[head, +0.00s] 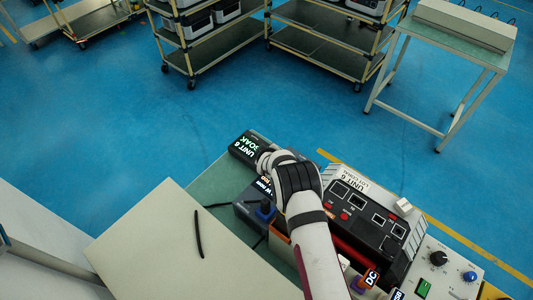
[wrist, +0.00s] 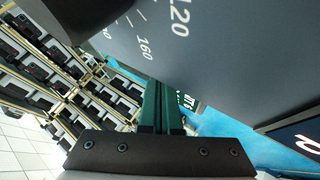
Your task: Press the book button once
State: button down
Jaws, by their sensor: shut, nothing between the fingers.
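My gripper (wrist: 162,92) shows in the wrist view as two green fingers close together, shut and empty. A grey surface with a printed scale, including 120 and 160, is close above the fingers; I cannot tell whether they touch it. In the head view my arm reaches over the bench equipment and hides the fingertips. No button with a readable "book" label shows. A black panel unit (head: 366,222) with small red buttons and square windows is right of my arm. A dark box with a lit "UNIT 8 SOAK" display (head: 247,145) stands just beyond my wrist.
A blue knob (head: 265,211) is left of my arm. A control panel (head: 440,270) with knobs and a green switch is at lower right. A beige board (head: 180,250) with a black cable is at left. Wheeled racks (head: 215,55) and a table (head: 450,48) stand beyond open blue floor.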

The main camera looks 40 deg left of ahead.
jog(key=shift+r, duration=0.5)
jog(key=shift+r, duration=2.55)
jog(key=s+d+r+m+g+h, duration=0.15)
jog(key=d+r+m, duration=0.35)
jog(key=d+r, duration=0.7)
jog(key=s+d+r+m+g+h, duration=0.1)
jog(key=s+d+r+m+g, duration=0.1)
jog(key=d+r+m, duration=0.9)
jog(key=s+d+m+g+h, duration=0.1)
jog(key=s+d+m, duration=0.2)
jog(key=s+d, duration=0.7)
jog(key=s+d+r+m+g+h, duration=0.1)
jog(key=s+d+m, duration=0.3)
jog(key=s+d, duration=0.7)
jog(key=s+g, duration=0.1)
jog(key=s, duration=0.4)
jog(key=shift+d+r, duration=0.25)
jog(key=shift+d, duration=0.05)
